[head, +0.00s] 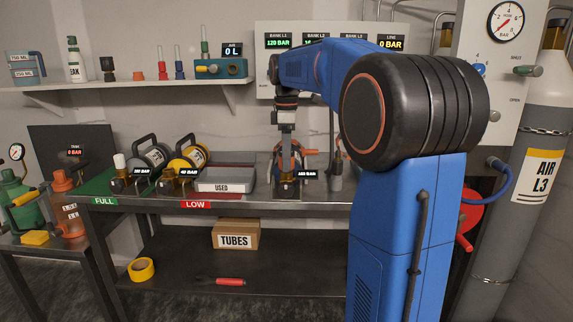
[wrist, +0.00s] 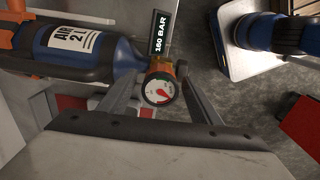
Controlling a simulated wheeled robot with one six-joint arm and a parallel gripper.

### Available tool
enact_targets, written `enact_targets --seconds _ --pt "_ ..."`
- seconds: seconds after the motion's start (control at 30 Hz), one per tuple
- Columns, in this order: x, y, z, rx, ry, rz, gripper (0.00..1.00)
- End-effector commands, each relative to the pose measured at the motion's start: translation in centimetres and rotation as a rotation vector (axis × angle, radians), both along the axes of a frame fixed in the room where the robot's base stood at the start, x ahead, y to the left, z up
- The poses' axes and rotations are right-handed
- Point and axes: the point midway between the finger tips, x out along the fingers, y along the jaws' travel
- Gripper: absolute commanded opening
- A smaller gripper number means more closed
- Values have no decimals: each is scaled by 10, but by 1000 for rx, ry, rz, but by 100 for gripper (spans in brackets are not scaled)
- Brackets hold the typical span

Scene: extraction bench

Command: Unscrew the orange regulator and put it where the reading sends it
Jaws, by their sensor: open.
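The orange regulator (wrist: 181,69) sits on the neck of a blue air cylinder (wrist: 120,57) labelled AIR 2 L in the wrist view. Its round white gauge (wrist: 158,90) faces the camera, and a tag (wrist: 160,34) beside it reads 160 BAR. My gripper (wrist: 160,84) is open, with one finger on each side of the gauge and regulator; I cannot tell whether either finger touches. In the head view my gripper (head: 287,176) reaches down over this cylinder at mid-bench and hides most of the regulator. A green FULL strip (head: 103,201) and a red LOW strip (head: 196,205) mark the bench edge.
A grey USED tray (head: 226,186) stands left of my gripper. Two cylinders with regulators, one dark (head: 150,153) and one yellow (head: 190,153), lie farther left. A shelf (head: 150,91) with small fittings hangs above. A TUBES box (head: 236,234) sits below.

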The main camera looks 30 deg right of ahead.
Motion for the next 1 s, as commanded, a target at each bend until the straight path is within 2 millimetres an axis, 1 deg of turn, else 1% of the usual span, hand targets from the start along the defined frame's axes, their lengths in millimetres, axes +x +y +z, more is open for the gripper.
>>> enact_targets --seconds 1.0 --pt "0 0 0 0 0 -996 58"
